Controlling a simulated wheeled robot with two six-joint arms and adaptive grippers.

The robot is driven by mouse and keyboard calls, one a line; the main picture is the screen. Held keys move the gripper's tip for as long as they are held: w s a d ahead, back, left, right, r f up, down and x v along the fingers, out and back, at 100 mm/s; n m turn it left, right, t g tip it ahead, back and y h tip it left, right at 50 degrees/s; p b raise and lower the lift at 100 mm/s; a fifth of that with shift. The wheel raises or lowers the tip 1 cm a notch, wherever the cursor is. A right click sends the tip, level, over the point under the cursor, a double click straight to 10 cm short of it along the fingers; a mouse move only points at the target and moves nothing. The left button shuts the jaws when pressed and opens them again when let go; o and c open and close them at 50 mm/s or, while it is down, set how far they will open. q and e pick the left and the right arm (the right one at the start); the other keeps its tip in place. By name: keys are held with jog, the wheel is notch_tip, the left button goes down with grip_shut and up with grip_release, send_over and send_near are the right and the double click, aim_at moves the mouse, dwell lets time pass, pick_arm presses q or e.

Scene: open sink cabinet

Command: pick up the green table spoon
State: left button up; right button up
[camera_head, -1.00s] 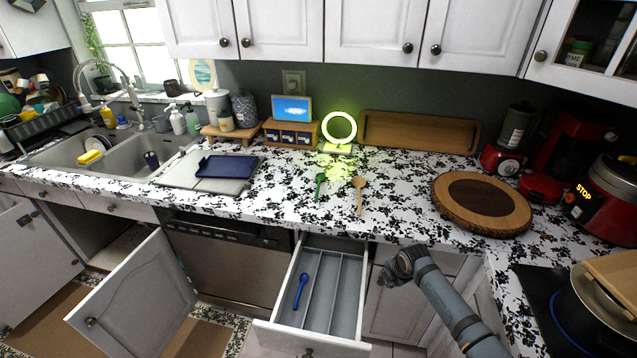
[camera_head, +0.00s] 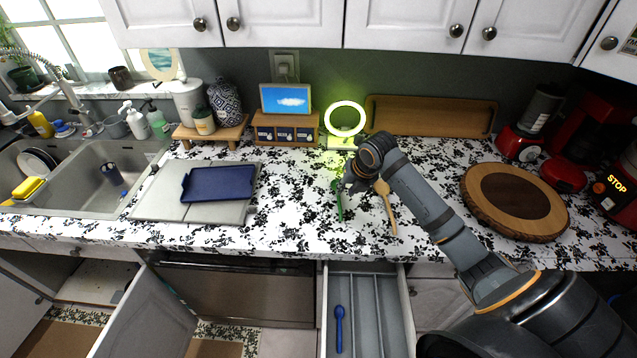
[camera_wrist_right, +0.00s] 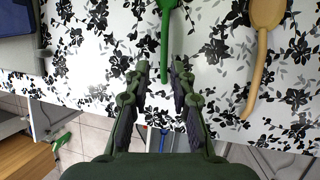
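The green table spoon (camera_head: 338,200) lies on the patterned counter, its handle toward the front edge. It also shows in the right wrist view (camera_wrist_right: 165,42), where its handle comes down toward the gap between my fingers. My right gripper (camera_head: 352,184) is over the counter, just right of the spoon in the head view. In the right wrist view its two fingers (camera_wrist_right: 158,78) are apart with nothing gripped between them. Whether they are at the spoon's height I cannot tell. My left gripper is in neither view.
A wooden spoon (camera_head: 386,208) lies close to the right of the green one. The drawer (camera_head: 366,290) below stands open with a blue spoon (camera_head: 339,328) inside. A ring lamp (camera_head: 346,118) stands behind. A blue tray (camera_head: 218,184) lies to the left, a round wooden board (camera_head: 515,200) to the right.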

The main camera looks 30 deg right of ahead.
aim_at(340, 202)
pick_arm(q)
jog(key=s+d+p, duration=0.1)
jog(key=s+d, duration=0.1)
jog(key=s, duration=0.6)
pick_arm(e)
jog(key=f, duration=0.2)
jog(key=shift+s+d+f, duration=0.25)
jog(key=shift+s+f, duration=0.05)
jog(key=shift+f, duration=0.1)
jog(key=shift+w+a+f, duration=0.1)
jog(key=shift+w+f, duration=0.65)
jog(key=shift+w+f+p, duration=0.3)
jog(key=shift+f+p, duration=0.1)
jog(key=shift+p, duration=0.15)
jog(key=p+x, duration=0.1)
jog(key=x, duration=0.1)
jog(key=shift+w+f, duration=0.15)
jog(key=shift+f, duration=0.1)
jog(key=shift+x, duration=0.75)
jog(key=c, duration=0.4)
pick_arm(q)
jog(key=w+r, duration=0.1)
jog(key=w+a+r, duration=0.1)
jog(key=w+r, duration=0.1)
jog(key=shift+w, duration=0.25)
pick_arm(e)
grip_shut()
